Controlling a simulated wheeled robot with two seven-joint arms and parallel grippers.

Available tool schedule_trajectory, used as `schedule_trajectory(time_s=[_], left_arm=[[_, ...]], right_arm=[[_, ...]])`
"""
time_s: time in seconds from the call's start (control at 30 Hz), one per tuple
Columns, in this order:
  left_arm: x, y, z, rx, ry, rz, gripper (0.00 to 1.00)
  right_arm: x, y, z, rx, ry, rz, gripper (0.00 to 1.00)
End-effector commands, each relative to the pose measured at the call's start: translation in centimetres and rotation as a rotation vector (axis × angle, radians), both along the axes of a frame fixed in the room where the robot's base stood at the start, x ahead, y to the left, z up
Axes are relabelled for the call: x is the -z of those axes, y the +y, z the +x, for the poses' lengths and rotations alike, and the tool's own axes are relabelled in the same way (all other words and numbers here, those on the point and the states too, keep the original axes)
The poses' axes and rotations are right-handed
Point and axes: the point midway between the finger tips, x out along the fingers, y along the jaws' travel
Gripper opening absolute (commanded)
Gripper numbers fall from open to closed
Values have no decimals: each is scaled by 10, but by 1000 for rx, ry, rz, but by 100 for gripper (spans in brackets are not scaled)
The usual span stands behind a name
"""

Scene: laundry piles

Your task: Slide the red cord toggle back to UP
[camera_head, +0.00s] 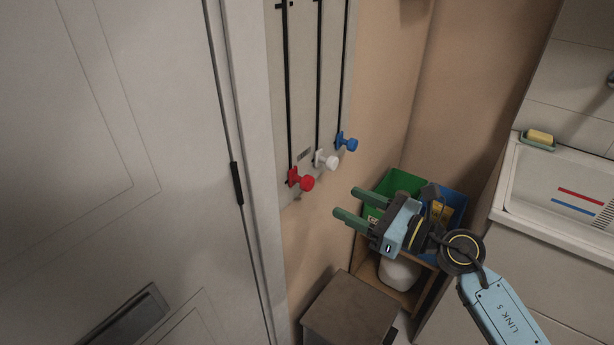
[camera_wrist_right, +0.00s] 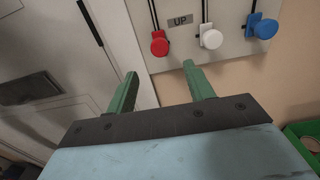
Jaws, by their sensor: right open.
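The red cord toggle (camera_head: 301,180) sits at the low end of the leftmost black cord on a pale wall panel (camera_head: 302,80). It also shows in the right wrist view (camera_wrist_right: 159,44), beside a grey label (camera_wrist_right: 180,20) reading UP. My right gripper (camera_head: 345,202) is open and empty, to the right of and a little below the red toggle in the head view. In the right wrist view its fingertips (camera_wrist_right: 160,70) point toward the red toggle, with a gap between. My left gripper is not in view.
A white toggle (camera_head: 326,160) and a blue toggle (camera_head: 347,142) hang on neighbouring cords to the right. A grey door (camera_head: 110,120) stands left. Green (camera_head: 402,183) and blue bins, a brown box (camera_head: 350,312) and a sink (camera_head: 560,190) lie right and below.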

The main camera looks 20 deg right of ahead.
Motion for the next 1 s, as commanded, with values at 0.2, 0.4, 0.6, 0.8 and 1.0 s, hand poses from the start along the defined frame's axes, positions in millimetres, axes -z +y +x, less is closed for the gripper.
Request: schedule_trajectory(time_s=[0.2, 0.4, 0.6, 0.8, 1.0], left_arm=[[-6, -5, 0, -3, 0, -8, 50], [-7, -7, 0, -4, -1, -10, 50], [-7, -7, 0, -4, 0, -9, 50], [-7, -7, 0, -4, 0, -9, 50], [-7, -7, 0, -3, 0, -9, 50]], right_arm=[[-3, 30, 38, 0, -2, 8, 53], [-2, 53, 68, 0, -1, 7, 53], [-1, 67, 85, 1, -1, 6, 53], [-1, 70, 89, 0, -1, 4, 53], [-1, 70, 88, 0, -1, 4, 49]])
